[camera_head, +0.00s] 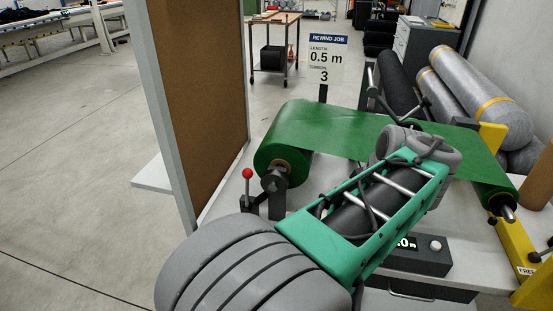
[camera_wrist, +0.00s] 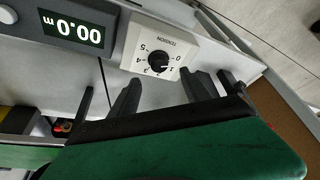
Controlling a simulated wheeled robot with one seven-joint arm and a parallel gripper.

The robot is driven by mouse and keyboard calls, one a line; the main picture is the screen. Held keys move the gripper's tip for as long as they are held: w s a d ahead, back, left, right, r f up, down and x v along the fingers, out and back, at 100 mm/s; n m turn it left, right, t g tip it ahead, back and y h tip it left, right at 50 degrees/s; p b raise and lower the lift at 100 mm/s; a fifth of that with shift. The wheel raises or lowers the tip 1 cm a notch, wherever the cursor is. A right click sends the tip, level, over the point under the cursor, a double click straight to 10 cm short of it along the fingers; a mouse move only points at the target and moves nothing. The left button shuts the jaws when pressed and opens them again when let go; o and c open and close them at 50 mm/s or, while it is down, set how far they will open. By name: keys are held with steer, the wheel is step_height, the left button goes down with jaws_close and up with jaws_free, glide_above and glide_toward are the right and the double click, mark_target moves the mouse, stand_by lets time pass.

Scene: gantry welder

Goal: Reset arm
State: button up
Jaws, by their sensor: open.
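My green and grey arm reaches across the front of the head view, over the bench; my gripper is hidden there. In the wrist view my gripper (camera_wrist: 162,88) is open, with dark fingers apart and nothing seen between them. Beyond the fingers is a white tension dial (camera_wrist: 158,62) with a black knob; its exact setting is too small to tell. The counter box (camera_head: 425,258) also shows in the head view, partly covered by my arm. A green sheet (camera_head: 330,128) runs from a roll on the left to the right.
A brown panel (camera_head: 200,80) rises at left. The rewind sign (camera_head: 327,60) reads 0.5 m, tension 3. A yellow bracket (camera_head: 515,250) and grey rolls (camera_head: 480,95) are right.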

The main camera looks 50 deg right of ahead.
steer(key=w+a+n+y+p, duration=0.1)
steer(key=w+a+n+p, duration=0.25)
steer(key=w+a, duration=1.3)
steer(key=w+a+n+y+p, duration=0.1)
steer(key=w+a+n+p, duration=0.1)
steer(key=a, duration=1.7)
steer(key=shift+a+f+g+p, duration=0.2)
steer(key=shift+a+g+p, duration=0.1)
steer(key=shift+p, duration=0.55)
